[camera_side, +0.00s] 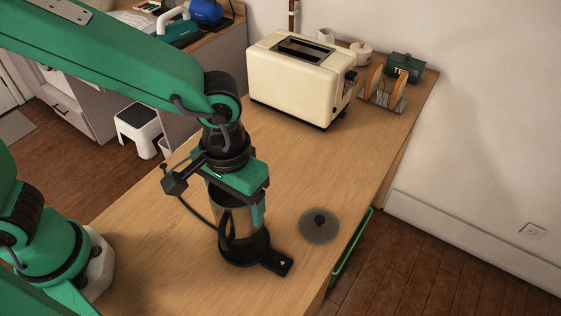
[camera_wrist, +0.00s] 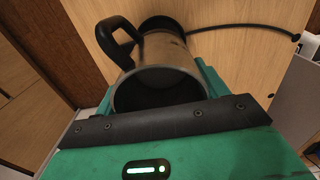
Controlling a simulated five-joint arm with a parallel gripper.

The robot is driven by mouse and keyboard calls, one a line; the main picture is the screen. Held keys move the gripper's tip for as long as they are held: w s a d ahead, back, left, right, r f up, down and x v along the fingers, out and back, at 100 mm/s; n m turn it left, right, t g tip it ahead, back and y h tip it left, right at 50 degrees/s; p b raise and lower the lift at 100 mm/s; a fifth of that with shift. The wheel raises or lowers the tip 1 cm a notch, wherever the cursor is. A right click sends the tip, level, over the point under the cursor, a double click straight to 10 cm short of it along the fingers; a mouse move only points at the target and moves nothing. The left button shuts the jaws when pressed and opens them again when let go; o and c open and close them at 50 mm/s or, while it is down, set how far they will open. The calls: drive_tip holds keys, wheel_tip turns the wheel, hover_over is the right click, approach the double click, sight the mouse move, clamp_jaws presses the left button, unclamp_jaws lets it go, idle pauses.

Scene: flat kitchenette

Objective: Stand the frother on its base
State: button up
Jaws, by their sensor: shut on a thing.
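The frother (camera_side: 234,216) is a shiny metal jug with a black handle and an open top. It is roughly upright directly above its black base (camera_side: 276,262), whose flat tongue sticks out to the lower right. I cannot tell whether its bottom touches the base or hangs just over it. My gripper (camera_side: 243,207) points down and is shut on the frother near its upper part; one green finger shows along its right side. In the wrist view the frother (camera_wrist: 157,72) has its dark mouth towards me and its handle at the left.
A dark round lid with a knob (camera_side: 319,223) lies right of the base, near the table edge. A cream toaster (camera_side: 300,78) stands farther back, with a toast rack (camera_side: 383,93) and green tin (camera_side: 405,67) beyond. A dark cable runs left of the jug.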

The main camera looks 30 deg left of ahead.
sight(239, 222)
drive_tip(key=shift+f, duration=0.2)
drive_tip(key=shift+f, duration=2.65)
drive_tip(key=shift+f, duration=0.6)
drive_tip(key=o, duration=1)
drive_tip(key=shift+r, duration=5.5)
drive_tip(key=shift+a, duration=0.1)
